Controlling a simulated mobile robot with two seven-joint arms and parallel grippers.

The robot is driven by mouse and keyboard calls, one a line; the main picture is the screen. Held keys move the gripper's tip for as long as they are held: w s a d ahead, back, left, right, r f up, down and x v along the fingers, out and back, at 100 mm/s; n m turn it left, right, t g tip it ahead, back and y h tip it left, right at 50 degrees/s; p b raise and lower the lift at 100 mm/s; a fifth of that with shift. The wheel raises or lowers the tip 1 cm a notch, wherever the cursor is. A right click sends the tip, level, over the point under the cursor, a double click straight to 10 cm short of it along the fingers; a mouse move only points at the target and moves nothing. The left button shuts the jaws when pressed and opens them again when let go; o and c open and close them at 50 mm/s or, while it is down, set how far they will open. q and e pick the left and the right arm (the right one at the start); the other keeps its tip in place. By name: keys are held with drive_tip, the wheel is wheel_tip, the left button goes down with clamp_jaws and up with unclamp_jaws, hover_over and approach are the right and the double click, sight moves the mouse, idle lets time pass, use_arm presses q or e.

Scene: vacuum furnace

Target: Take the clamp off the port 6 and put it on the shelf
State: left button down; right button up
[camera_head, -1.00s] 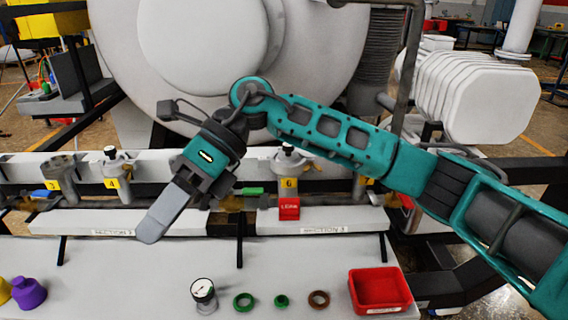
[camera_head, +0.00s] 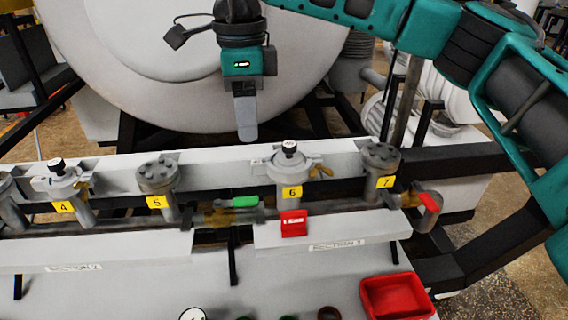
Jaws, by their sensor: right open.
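Port 6 (camera_head: 291,200) stands in the row of ports and carries a yellow label with 6. The clamp (camera_head: 313,164) sits around its top, with a small wing nut at its right side and a black-topped gauge or knob above. My right gripper (camera_head: 246,135) hangs above and left of port 6, pointing down, apart from the clamp and holding nothing visible. The jaws are seen side-on, so the gap between them is hidden. The shelf (camera_head: 330,238) is likely the white ledge in front of the ports. My left gripper is out of view.
Port 5 (camera_head: 158,182) and port 7 (camera_head: 381,165) flank port 6. A red tag (camera_head: 293,223) hangs below it. A green-handled valve (camera_head: 236,203) and a red-handled valve (camera_head: 428,203) are close by. A red bin (camera_head: 398,297) stands on the table below.

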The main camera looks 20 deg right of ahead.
sight(253, 162)
wheel_tip(253, 162, down, 2)
drive_tip(key=shift+f, duration=0.1)
drive_tip(key=shift+s+d+f, duration=0.1)
drive_tip(key=shift+s+f, duration=0.1)
drive_tip(key=shift+f, duration=1.15)
drive_tip(key=shift+s+d+f, duration=0.1)
drive_tip(key=shift+s+f, duration=0.05)
drive_tip(key=shift+f, duration=1.2)
drive_tip(key=shift+c, duration=0.2)
drive_tip(key=shift+a, duration=0.1)
clamp_jaws()
